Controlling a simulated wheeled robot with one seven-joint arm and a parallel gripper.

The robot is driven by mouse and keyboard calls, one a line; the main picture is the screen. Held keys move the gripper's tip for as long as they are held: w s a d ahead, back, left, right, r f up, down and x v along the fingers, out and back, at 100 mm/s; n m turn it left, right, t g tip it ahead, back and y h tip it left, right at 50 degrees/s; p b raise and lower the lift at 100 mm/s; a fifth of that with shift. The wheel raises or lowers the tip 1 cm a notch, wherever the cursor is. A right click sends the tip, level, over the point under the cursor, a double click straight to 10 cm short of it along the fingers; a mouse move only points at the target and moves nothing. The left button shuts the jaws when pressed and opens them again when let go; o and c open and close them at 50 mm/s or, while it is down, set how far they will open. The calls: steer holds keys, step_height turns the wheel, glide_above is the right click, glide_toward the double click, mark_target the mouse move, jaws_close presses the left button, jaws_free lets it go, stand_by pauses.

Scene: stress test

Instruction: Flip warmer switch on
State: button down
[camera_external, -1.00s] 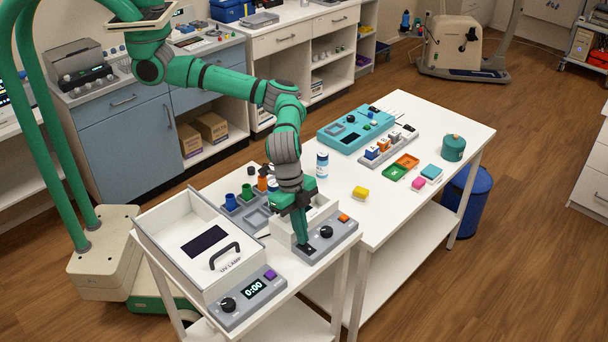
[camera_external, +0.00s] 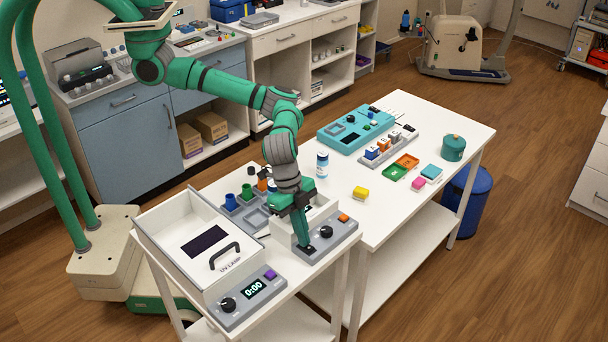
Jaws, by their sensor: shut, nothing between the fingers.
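The warmer (camera_external: 341,238) is a white box with a grey front panel at the near left end of the table. Its panel carries a black knob (camera_external: 326,232), an orange button (camera_external: 343,218) and a small black switch (camera_external: 307,249) at the left. My gripper (camera_external: 305,243) points down with its green fingers shut and empty. The fingertips are at the switch, partly covering it. I cannot tell whether they touch it, or which way the switch is set.
The UV lamp box (camera_external: 180,232) with its handle and 0:00 display stands close on the left. A tray with a blue cup (camera_external: 247,192) sits behind my gripper. The table's right front is clear.

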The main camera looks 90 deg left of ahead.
steer(key=shift+w+d+r, duration=0.15)
steer(key=shift+w+d, duration=0.1)
steer(key=shift+r, duration=0.5)
steer(key=s+a+v, duration=0.1)
steer(key=v, duration=1.1)
steer(key=shift+s+a, duration=0.2)
